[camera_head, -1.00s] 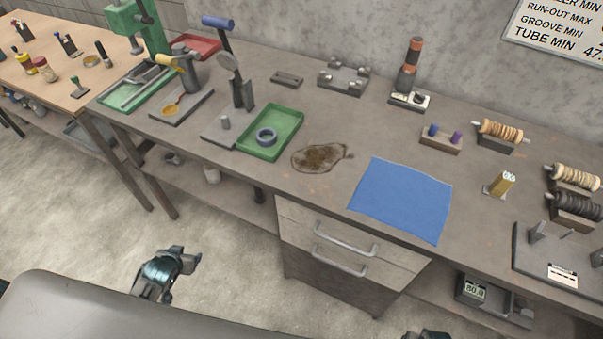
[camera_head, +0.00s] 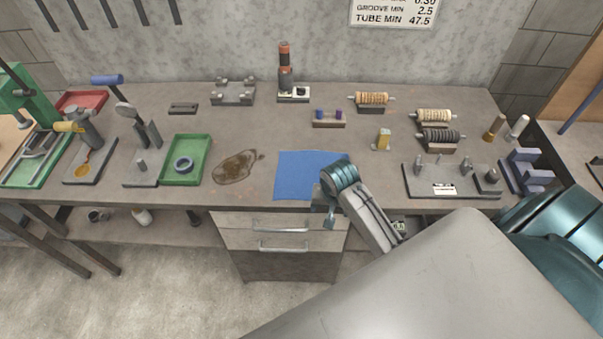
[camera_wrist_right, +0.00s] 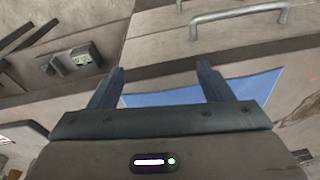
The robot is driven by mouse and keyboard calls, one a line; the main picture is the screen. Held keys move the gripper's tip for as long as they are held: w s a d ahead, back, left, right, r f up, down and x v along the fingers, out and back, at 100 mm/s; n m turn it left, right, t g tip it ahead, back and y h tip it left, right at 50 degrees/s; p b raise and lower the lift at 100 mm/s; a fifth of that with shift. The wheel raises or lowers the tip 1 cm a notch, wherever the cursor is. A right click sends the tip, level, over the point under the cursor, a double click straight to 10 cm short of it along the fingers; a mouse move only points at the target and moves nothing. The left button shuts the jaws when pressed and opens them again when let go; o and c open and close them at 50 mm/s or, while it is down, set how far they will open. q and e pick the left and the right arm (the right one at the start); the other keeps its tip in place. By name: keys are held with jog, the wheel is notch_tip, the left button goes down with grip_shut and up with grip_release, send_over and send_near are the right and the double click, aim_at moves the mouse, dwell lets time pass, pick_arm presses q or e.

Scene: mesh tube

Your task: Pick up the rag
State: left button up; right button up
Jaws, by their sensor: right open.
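The blue rag (camera_head: 298,174) lies flat on the workbench near its front edge, right of a brown stain (camera_head: 236,167). My right gripper (camera_head: 325,208) is at the bench's front edge, by the rag's lower right corner, and its arm hides part of the rag. In the right wrist view the two fingers (camera_wrist_right: 162,82) are apart with nothing between them. The rag (camera_wrist_right: 205,92) shows behind and between the fingers there. Whether they touch it I cannot tell. My left gripper is not in view.
A green tray (camera_head: 203,150) with a ring stands left of the stain. A block with pegs (camera_head: 328,118) is behind the rag, and a plate with metal posts (camera_head: 425,185) is to its right. A drawer unit (camera_head: 280,235) is below the bench edge.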

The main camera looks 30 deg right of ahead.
aim_at(314, 174)
jog(key=w+m, duration=0.1)
jog(key=w, duration=0.1)
jog(key=w+d+r+m, duration=0.1)
jog(key=w, duration=0.1)
jog(key=w+r+m, duration=0.1)
jog(key=w, duration=0.2)
jog(key=shift+d+g, duration=0.3)
jog(key=shift+d, duration=0.1)
jog(key=w+d+r+m+g, duration=0.1)
jog(key=w+d+r+m, duration=0.1)
jog(key=w+r+m, duration=0.5)
jog(key=shift+n+y, duration=0.3)
jog(key=shift+n, duration=0.3)
jog(key=f, duration=0.3)
jog(key=w+f, duration=0.1)
jog(key=f, duration=0.6)
jog(key=shift+w+f, duration=0.15)
jog(key=shift+w, duration=0.1)
jog(key=shift+c, duration=0.4)
jog(key=shift+s, duration=0.1)
grip_shut()
notch_tip(314, 174, up, 12)
jog(key=shift+p, duration=0.4)
jog(key=shift+d, duration=0.1)
